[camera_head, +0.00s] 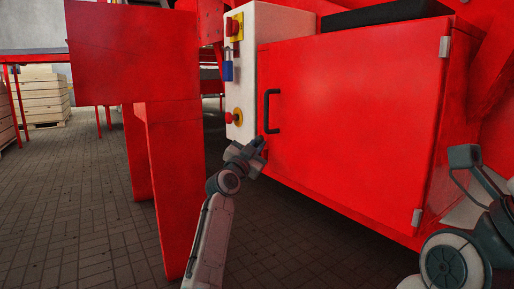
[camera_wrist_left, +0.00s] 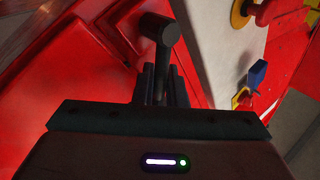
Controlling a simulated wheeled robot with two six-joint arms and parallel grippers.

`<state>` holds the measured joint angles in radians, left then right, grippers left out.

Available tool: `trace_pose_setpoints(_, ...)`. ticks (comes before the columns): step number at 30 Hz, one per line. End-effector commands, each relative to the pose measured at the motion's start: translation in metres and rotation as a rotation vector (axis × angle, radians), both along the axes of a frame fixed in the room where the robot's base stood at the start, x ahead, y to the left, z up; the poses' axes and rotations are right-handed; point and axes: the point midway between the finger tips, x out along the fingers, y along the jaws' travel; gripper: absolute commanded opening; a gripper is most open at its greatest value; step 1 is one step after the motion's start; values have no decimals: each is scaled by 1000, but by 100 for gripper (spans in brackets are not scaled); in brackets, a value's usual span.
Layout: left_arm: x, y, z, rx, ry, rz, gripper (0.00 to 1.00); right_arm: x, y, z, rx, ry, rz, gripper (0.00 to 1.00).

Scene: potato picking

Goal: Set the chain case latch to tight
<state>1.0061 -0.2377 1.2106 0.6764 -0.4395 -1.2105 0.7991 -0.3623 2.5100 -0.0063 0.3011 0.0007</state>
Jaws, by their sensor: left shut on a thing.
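The chain case is a large red box with a red door (camera_head: 350,120) in the head view. A black latch lever with a thick cylindrical head (camera_wrist_left: 160,28) stands at the door's lower left edge. In the left wrist view my left gripper (camera_wrist_left: 160,85) is shut on the lever's stem, with the head showing beyond the fingertips. In the head view my left gripper (camera_head: 258,150) is at the case's lower left corner and covers most of the latch. My right arm shows at the right edge; I cannot make out its gripper's fingers.
A black door handle (camera_head: 271,111) is just above the gripper. A pale control panel (camera_head: 247,75) with red buttons and a blue switch (camera_head: 227,70) is at the left. A red post (camera_head: 172,185) stands left of my arm. Wooden crates (camera_head: 42,98) are far left.

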Motion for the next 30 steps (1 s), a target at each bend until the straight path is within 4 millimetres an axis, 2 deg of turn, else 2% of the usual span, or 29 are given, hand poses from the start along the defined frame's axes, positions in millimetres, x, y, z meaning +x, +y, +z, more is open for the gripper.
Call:
trace_pose_setpoints(8,0,0,-1,1,1,0,0,0,0,0,-1,0,0,33)
trace_pose_setpoints(9,0,0,-1,1,1,0,13,0,0,0,-1,0,0,33)
trace_pose_setpoints(12,0,0,-1,1,1,0,29,0,0,0,-1,0,0,33)
trace_pose_setpoints(25,0,-1,0,-1,2,-2,29,0,0,2,-4,-1,-3,33)
trace_pose_setpoints(30,0,0,4,-10,17,-1,29,0,0,15,-2,-1,-2,33)
